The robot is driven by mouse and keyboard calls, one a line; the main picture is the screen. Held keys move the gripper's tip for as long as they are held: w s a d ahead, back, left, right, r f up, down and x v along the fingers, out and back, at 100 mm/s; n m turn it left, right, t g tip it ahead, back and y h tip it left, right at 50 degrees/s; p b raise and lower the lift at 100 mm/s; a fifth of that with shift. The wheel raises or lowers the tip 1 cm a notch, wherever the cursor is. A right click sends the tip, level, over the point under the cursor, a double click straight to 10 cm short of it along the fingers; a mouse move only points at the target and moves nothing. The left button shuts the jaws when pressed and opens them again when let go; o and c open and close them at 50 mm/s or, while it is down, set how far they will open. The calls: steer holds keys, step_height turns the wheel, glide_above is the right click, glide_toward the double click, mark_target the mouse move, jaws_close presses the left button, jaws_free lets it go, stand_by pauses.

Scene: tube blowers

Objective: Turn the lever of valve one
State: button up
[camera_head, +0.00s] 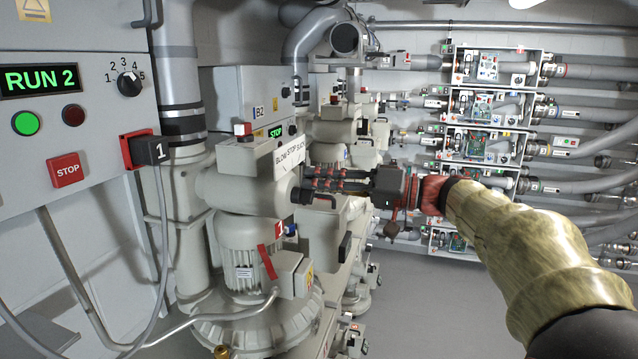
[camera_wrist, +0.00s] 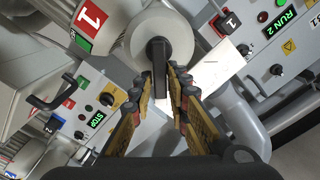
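The lever of valve one is a short black bar (camera_wrist: 158,62) on a round grey valve end (camera_wrist: 172,32) in the wrist view. My gripper (camera_wrist: 164,84) has its fingers apart, one on each side of the lever. In the head view, my gripper (camera_head: 308,181) points left at the valve end of the nearest blower (camera_head: 238,188), which carries a red "1" tag (camera_head: 278,229). There the lever is largely hidden by the fingers.
A control panel (camera_head: 85,110) reading "RUN 2" stands at the left, with a "1" plug (camera_head: 152,151). A white "BLOW STOP SUCK" label (camera_head: 289,151) sits above the fingers. A black handle (camera_wrist: 52,103) shows left in the wrist view. Free floor (camera_head: 415,290) lies to the right.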

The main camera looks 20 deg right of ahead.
steer(key=shift+o, duration=1.4)
steer(key=v, duration=1.2)
